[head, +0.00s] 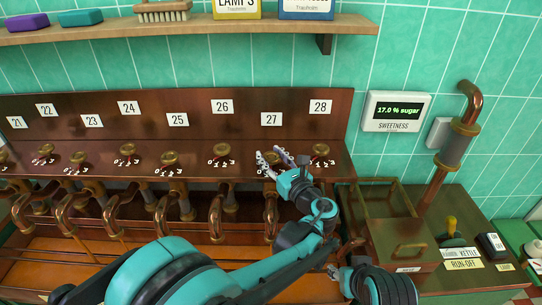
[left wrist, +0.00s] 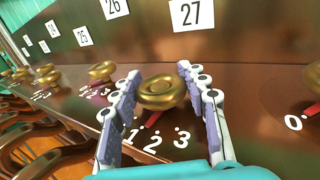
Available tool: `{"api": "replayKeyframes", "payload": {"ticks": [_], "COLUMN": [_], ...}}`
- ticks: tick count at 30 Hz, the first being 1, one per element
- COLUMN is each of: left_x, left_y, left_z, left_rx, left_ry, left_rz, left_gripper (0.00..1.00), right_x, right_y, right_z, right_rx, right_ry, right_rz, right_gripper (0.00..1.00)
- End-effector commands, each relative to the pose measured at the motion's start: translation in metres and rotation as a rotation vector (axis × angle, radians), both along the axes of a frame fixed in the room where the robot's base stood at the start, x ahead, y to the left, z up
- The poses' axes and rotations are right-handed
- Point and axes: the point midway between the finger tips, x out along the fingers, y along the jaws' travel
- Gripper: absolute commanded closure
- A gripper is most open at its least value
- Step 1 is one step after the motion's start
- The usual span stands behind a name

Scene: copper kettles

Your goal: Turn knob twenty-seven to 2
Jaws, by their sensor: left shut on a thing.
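Knob twenty-seven (left wrist: 162,92) is a brass knob under the label 27 (head: 271,118) on the wooden panel. My left gripper (head: 272,159) is shut on it, with one finger on each side of the knob in the left wrist view. A red pointer (left wrist: 147,117) shows below the knob, slanting down and left toward the area of the 1 and 2. The digits 1, 2 and 3 show below it; the 0 of this dial is hidden by a finger. My right arm shows at the bottom right in the head view; its gripper is not clear.
Knob twenty-eight (head: 320,150) is close on the right, and knob twenty-six (head: 222,150) is on the left. Copper pipes (head: 215,215) hang below the panel. A sweetness display (head: 397,110) on the wall reads 17.0 % sugar. A wooden shelf (head: 200,24) runs above.

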Motion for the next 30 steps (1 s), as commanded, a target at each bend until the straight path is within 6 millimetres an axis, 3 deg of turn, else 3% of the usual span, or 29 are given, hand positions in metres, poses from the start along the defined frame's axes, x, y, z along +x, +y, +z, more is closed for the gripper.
{"api": "replayKeyframes", "payload": {"ticks": [12,29,30], "left_x": [0.0001,-0.0001,-0.0001], "left_y": [0.0000,0.0010,0.0010], "left_z": [-0.0005,-0.0004,-0.0003], "left_rx": [-0.002,-0.001,-0.001], "left_ry": [0.001,0.000,0.000], "left_rz": [0.190,0.216,0.216], "left_gripper": [0.85,0.85,0.46], "right_x": [0.0000,0.0000,0.0000], "right_y": [0.0000,0.0000,0.0000], "right_z": [0.0032,0.0034,0.0034], "right_rx": [0.000,0.000,0.000], "right_ry": [0.000,0.000,0.000], "right_rz": [0.000,0.000,0.000], "right_gripper": [0.60,0.60,0.60]}}
